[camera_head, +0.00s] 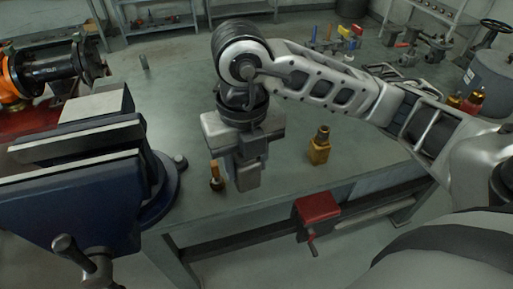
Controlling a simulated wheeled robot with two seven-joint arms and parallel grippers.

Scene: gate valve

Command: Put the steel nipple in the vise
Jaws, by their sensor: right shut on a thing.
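The blue bench vise (75,200) is at the left, with grey steel jaws and a gap between them; I see nothing in the gap. My right gripper (243,182) points down over the bench, to the right of the vise. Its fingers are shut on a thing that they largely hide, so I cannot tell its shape. A small brass-coloured piece with a dark lower end (217,177) shows just left of the fingers; I cannot tell if it touches them. A small grey upright cylinder (144,62) stands on the bench behind the vise. My left gripper is out of view.
A brass fitting (320,146) stands on the green-grey bench (290,195) right of my gripper. An orange and black machine part (45,72) is at the far left. A red box with a handle (317,207) is at the front edge. Fittings and tools lie at the back right.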

